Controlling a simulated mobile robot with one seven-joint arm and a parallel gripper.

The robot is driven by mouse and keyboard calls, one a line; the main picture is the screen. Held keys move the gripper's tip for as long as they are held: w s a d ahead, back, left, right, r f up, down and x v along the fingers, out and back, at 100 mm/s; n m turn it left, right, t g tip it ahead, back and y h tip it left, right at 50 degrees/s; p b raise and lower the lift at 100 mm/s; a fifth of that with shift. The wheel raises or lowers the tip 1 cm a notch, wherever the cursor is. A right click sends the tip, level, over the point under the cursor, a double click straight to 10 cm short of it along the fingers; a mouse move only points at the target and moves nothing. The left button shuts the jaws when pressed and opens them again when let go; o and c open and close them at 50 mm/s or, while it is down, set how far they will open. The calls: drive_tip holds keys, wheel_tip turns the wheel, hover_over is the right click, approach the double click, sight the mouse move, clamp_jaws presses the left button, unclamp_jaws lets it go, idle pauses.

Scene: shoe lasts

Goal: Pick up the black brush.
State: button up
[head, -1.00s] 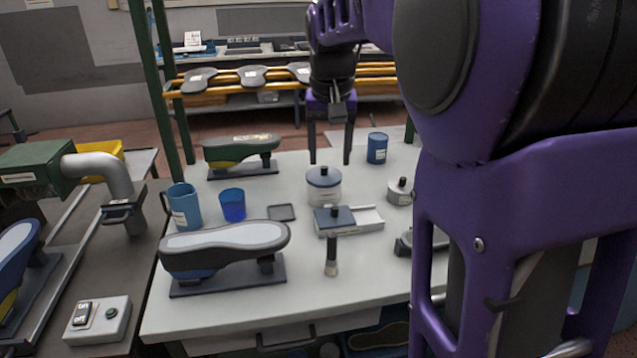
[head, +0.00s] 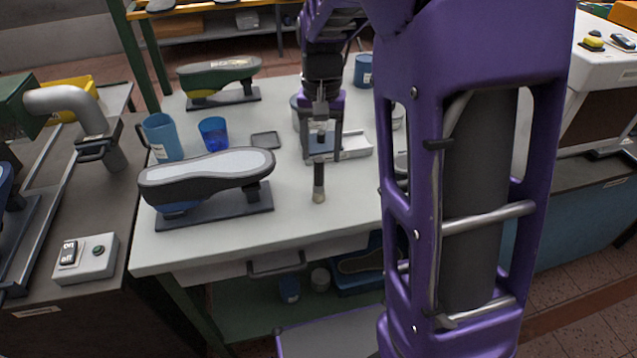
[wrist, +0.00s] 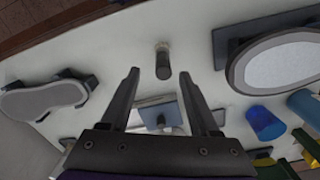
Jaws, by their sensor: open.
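The black brush (head: 319,178) lies on the white table, its pale bristle end towards the near edge. In the wrist view the brush (wrist: 163,65) shows just beyond the fingertips, roughly midway between them. My gripper (head: 322,160) is open and empty, pointing down above the far end of the brush. In the wrist view my gripper (wrist: 158,74) has its two fingers wide apart. I cannot tell its exact height over the table.
A shoe last (head: 205,180) on a dark base stands left of the brush. A white and blue item (head: 352,146) lies just behind it, partly hidden by my gripper. A blue cup (head: 213,134) and a blue mug (head: 160,137) stand farther left. The table front near the brush is clear.

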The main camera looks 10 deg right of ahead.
sight(319, 159)
drive_tip(key=f, duration=0.3)
drive_tip(key=f+b, duration=0.1)
drive_tip(key=f, duration=0.1)
drive_tip(key=shift+a+f, duration=0.15)
drive_tip(key=shift+a, duration=0.1)
clamp_jaws()
